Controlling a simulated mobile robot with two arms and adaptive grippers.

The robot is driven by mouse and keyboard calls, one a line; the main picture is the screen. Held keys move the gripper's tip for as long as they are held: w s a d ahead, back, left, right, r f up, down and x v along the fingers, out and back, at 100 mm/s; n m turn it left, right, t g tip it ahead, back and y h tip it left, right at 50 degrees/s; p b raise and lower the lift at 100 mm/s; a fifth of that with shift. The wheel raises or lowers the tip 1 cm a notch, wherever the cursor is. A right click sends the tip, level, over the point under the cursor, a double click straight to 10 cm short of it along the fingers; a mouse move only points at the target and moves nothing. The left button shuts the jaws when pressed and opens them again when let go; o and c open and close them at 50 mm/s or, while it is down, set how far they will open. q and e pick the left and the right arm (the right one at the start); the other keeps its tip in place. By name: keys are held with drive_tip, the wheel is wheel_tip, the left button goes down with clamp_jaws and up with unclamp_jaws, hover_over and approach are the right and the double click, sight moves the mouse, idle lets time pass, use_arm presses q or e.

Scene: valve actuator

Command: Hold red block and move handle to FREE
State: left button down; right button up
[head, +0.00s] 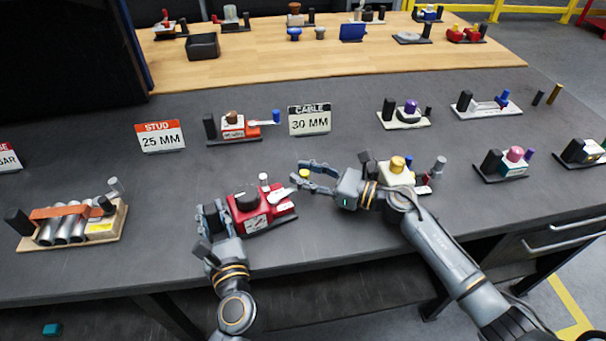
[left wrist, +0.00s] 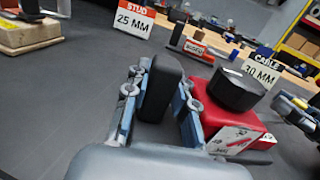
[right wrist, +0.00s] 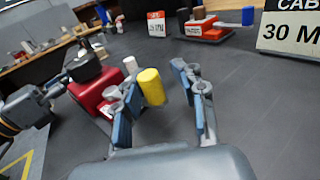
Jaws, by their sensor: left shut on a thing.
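The red block (head: 262,214), with a black round knob (head: 247,197) and white label plates, sits at the front middle of the grey table. My left gripper (head: 214,216) is shut on the black upright grip (left wrist: 160,88) at the left of the red block. A pale lever (head: 283,194) reaches toward the right from the red block. The yellow handle (head: 304,173) is upright at its end. My right gripper (head: 301,174) is open around the yellow handle, which shows between its fingers, nearer the left one, in the right wrist view (right wrist: 152,87). Label text is too small to read.
A white unit with a yellow knob (head: 398,165) stands close behind my right wrist. A wooden board with grey cylinders (head: 100,228) lies at left. Signs reading STUD 25 MM (head: 160,136) and CABLE 30 MM (head: 310,120) stand behind, beside another red unit (head: 233,131).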

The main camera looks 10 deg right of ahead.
drive_tip(key=shift+s+a, duration=0.1)
drive_tip(key=shift+a, duration=0.05)
drive_tip(key=v, duration=0.7)
drive_tip(key=shift+d, duration=0.25)
drive_tip(key=shift+c, duration=0.5)
